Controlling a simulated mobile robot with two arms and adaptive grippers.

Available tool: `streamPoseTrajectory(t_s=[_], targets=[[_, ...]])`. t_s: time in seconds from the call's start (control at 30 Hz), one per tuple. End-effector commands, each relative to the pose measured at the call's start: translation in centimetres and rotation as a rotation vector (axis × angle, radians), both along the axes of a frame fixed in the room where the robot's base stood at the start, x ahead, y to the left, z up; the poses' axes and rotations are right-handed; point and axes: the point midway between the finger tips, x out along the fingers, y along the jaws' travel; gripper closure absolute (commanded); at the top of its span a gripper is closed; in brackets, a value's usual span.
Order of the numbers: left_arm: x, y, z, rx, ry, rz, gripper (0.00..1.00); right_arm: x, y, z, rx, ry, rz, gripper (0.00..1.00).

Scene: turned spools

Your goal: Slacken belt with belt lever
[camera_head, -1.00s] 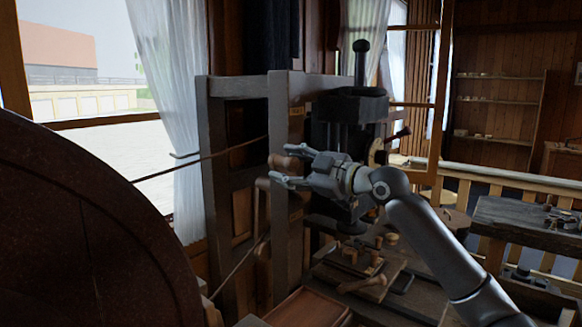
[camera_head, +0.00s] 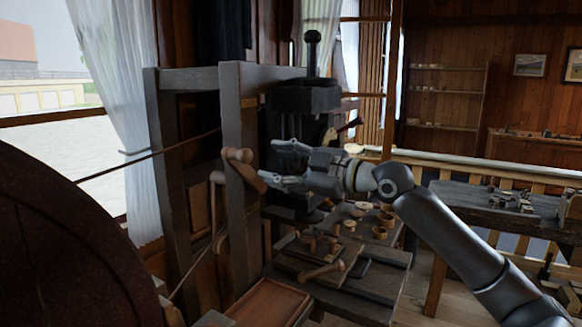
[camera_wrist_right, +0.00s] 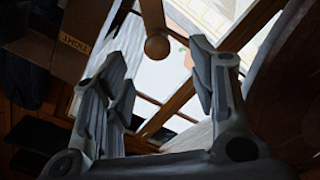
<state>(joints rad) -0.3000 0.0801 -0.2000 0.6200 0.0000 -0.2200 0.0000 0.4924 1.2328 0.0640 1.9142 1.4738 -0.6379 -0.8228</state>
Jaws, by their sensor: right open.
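The wooden belt lever (camera_head: 240,156) is on the dark wooden post, with its round knob at upper left and its short arm slanting down to the right. In the right wrist view its knob (camera_wrist_right: 157,46) shows beyond the fingers. My right gripper (camera_head: 275,163) is open and empty, a little right of the knob and apart from it in the picture. Its two fingers also show in the wrist view (camera_wrist_right: 163,76). The belt (camera_head: 150,157) runs from the big dark wheel (camera_head: 70,250) to the wooden frame. My left gripper is out of view.
A plate reading "TIGHT" (camera_wrist_right: 73,42) is on the post. A second wooden handle (camera_head: 217,178) hangs left of the lever. A black machine column (camera_head: 305,97) stands close behind my gripper. Below, the bench holds a mallet (camera_head: 321,272) and several small wooden cups.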

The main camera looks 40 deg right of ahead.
Motion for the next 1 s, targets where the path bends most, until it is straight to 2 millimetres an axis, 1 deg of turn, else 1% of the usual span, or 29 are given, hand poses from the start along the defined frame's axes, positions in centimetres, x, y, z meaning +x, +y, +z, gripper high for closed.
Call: streamPoseTrajectory(t_s=[0.07, 0.2, 0.43, 1.0], targets=[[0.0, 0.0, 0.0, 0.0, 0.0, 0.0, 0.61, -0.5, -0.3, -0.3, 0.004, 0.005, 0.0, 0.47], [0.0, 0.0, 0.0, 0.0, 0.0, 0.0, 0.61, -1.3, -0.6, -0.2, 0.004, 0.003, 0.0, 0.47], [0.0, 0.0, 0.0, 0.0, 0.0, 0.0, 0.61, -2.2, -1.0, -0.1, 0.001, 0.002, 0.0, 0.47], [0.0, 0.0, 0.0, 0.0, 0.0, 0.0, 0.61, -2.4, -1.0, -0.1, 0.001, 0.0, 0.0, 0.47]])
